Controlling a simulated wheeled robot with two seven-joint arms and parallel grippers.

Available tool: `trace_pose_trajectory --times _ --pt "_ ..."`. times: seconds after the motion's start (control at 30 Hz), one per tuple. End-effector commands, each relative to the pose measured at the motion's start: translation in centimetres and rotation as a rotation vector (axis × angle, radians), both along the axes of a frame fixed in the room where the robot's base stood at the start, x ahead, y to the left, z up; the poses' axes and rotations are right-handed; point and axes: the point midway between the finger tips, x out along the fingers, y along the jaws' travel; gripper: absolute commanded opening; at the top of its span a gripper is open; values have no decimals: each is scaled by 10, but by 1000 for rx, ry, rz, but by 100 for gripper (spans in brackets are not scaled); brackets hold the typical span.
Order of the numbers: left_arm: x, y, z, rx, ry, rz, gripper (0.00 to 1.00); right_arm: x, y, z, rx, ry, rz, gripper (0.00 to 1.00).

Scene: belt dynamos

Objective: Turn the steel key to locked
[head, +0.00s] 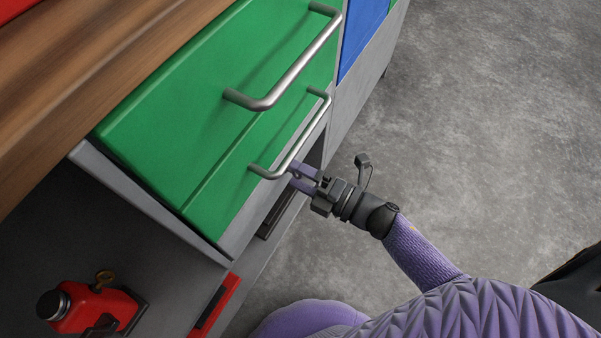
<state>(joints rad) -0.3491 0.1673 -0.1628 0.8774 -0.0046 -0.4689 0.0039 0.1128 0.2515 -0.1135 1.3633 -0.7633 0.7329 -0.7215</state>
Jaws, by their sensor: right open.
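I cannot make out a steel key or its lock in the head view. My right gripper (296,178) comes in from the lower right, with its jaws open. Nothing shows between the fingers. My left gripper is not in view.
A wooden worktop (75,75) runs above the green drawers (185,110), with another bar handle (285,72) higher up. The grey floor (480,120) at right is clear.

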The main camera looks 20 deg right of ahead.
Motion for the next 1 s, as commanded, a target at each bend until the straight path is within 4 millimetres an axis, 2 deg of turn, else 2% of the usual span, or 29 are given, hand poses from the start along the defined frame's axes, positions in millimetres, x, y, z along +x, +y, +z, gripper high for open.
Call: trace_pose_trajectory --times 0.13,0.27,0.4,0.5,0.93,1.0 --pt "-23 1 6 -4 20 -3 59 -17 -14 3 -1 2 -2 94" --pt "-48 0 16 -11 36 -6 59 -43 -34 4 -3 1 -2 94" --pt "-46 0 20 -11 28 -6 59 -66 -52 2 -3 2 -2 94" --pt "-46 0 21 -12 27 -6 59 -75 -58 1 -2 2 -1 94" --pt "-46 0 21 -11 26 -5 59 -77 -60 0 -1 2 -1 94" --pt "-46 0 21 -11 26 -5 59 -79 -62 -6 11 35 -21 94"
